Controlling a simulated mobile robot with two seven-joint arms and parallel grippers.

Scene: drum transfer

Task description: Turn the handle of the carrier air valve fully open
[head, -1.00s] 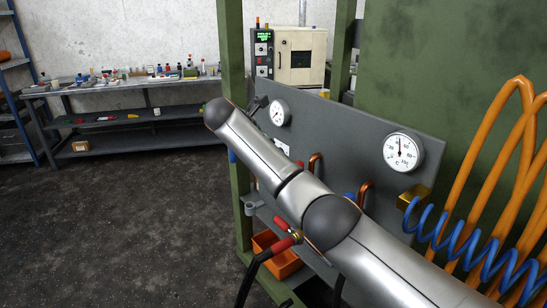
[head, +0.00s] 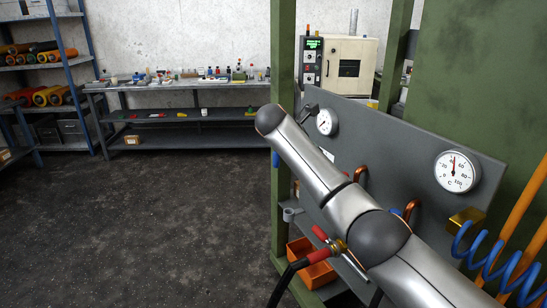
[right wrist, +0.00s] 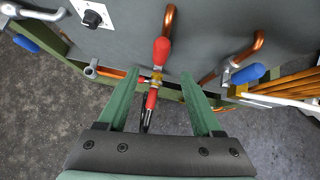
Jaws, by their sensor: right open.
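In the right wrist view my right gripper (right wrist: 159,74) is open, its two green fingers on either side of a red-gripped fitting (right wrist: 161,50) with a brass middle and a black hose. I cannot tell whether they touch it. A blue handle on a metal lever (right wrist: 248,73) is to the right of the fingers, and another blue handle (right wrist: 25,43) is at the far left. Which handle belongs to the carrier air valve is not readable. My left gripper is out of view.
The grey panel (head: 410,150) carries two dial gauges (head: 457,172) and copper pipes (head: 411,208). An orange bin (head: 312,262) sits below it. A blue coiled hose (head: 500,270) hangs at the right. Open floor (head: 160,220) lies to the left.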

